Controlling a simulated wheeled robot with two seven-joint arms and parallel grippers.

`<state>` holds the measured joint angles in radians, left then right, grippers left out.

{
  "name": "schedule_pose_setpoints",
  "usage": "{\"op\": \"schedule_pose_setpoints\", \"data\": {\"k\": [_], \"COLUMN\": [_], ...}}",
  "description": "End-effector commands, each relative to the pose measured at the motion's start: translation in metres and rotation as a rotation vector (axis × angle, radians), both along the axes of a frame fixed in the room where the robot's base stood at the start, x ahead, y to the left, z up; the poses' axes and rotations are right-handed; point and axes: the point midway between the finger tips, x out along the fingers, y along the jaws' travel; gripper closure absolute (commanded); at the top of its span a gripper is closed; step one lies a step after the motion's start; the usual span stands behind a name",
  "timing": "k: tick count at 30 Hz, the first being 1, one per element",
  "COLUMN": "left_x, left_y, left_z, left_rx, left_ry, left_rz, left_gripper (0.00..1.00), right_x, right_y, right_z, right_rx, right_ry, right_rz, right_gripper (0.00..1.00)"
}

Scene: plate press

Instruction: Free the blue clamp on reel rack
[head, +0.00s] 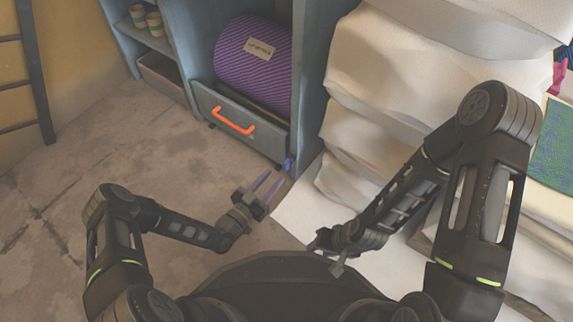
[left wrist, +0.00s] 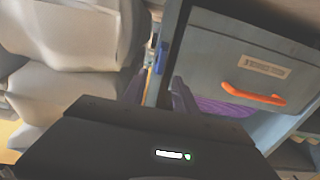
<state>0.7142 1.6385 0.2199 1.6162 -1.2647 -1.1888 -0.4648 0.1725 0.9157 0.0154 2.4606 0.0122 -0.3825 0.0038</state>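The blue clamp (head: 288,163) is a small blue piece low on the front right edge of the blue-grey rack (head: 312,100). In the left wrist view it appears as a narrow blue shape (left wrist: 162,55), beyond and between my fingers. My left gripper (head: 270,183) has two purple fingers, spread apart and pointing toward the clamp, with nothing between them. A short gap separates the fingertips from the clamp. My left fingers also show in the left wrist view (left wrist: 157,90).
A drawer (head: 238,122) with an orange handle sits beneath a purple roll (head: 252,60) in the rack. Large white rolls (head: 385,85) are stacked to the right, close to my right arm. A ladder (head: 38,75) stands far left. The concrete floor at left is clear.

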Motion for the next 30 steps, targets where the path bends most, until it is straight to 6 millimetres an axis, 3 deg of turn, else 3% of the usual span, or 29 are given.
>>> {"op": "schedule_pose_setpoints", "data": {"k": [5,18,29,30], "left_x": [0.009,0.058,0.063,0.063], "left_y": [-0.006,-0.042,-0.046,-0.046], "left_z": [-0.002,-0.002,0.000,0.000], "left_rx": [0.001,0.001,0.001,0.001], "left_ry": [-0.001,-0.001,0.001,0.001], "left_rz": [-0.001,-0.001,0.000,0.000], "left_gripper": [0.65,0.65,0.65,0.69], "right_x": [0.000,0.004,0.004,0.004], "right_y": [0.000,-0.001,-0.001,-0.001], "right_z": [-0.005,-0.025,-0.025,-0.025], "right_rx": [0.001,0.005,0.005,0.005], "right_ry": [0.000,-0.001,-0.001,-0.001], "right_rz": [0.000,-0.002,-0.003,-0.003], "right_gripper": [0.64,0.64,0.64,0.64]}}
